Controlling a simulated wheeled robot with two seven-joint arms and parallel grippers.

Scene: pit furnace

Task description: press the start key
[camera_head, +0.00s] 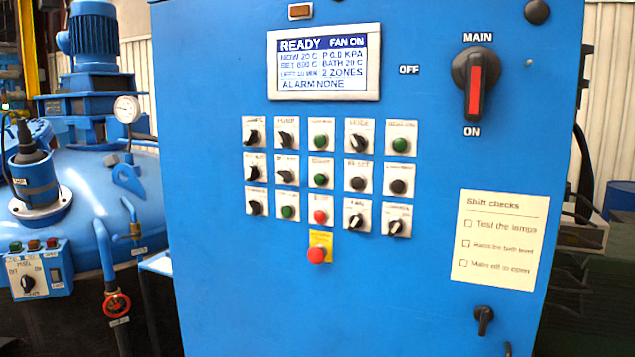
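The blue control cabinet (400,290) faces me with rows of knobs and buttons on white plates. Green buttons show in the top row third column (320,141), top row far right (400,145), middle row third column (320,180) and bottom row second column (287,212). Their small labels are blurred, so I cannot tell for sure which is the start key. A red button (320,217) sits directly below the middle-row green one. The display (324,62) reads READY, FAN ON, ALARM NONE. Neither gripper is in view.
A red mushroom button (317,255) on a yellow plate sits below the rows. The main switch (476,85) points down to ON. A shift checks sheet (500,240) is at right. A blue vessel (90,190) with a small control box (37,270) stands left. The cabinet front is unobstructed.

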